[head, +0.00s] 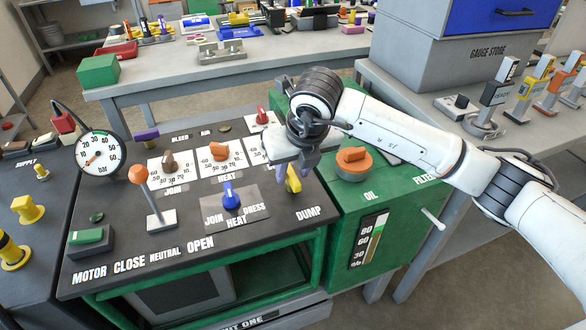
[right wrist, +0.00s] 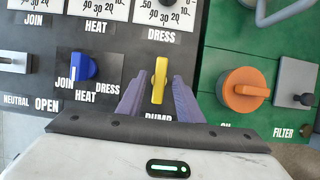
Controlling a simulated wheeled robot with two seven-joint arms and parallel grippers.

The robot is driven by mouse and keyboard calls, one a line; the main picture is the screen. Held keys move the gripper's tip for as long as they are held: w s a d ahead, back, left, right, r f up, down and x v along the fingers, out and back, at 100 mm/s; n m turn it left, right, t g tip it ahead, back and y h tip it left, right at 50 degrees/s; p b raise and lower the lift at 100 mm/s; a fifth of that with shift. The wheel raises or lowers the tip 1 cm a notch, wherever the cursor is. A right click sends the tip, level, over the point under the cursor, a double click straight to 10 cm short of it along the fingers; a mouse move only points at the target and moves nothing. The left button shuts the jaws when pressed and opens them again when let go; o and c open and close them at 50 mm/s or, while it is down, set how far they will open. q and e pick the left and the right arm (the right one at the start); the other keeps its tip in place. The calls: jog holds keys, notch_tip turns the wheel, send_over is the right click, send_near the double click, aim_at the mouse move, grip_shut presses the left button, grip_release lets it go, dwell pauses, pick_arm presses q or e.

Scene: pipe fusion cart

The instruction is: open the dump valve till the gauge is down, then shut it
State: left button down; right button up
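The dump valve is a yellow lever handle (head: 293,180) at the right end of the black panel, above the word DUMP. In the right wrist view the yellow handle (right wrist: 160,80) stands upright in the picture. My right gripper (right wrist: 160,98) has its two purple fingers on either side of the handle, with dark gaps showing between. In the head view my right gripper (head: 296,172) points down over the handle and partly hides it. The round white bar gauge (head: 100,157) is at the panel's left; its needle appears to point to the lower left. My left gripper is not in view.
A blue selector knob (head: 231,196) and an orange-topped lever (head: 139,174) are left of the valve. A green box with an orange OIL knob (head: 353,160) stands close on the right. A grey bench (head: 235,57) with tools is behind.

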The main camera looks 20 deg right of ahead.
jog(key=shift+f, duration=0.1)
grip_shut()
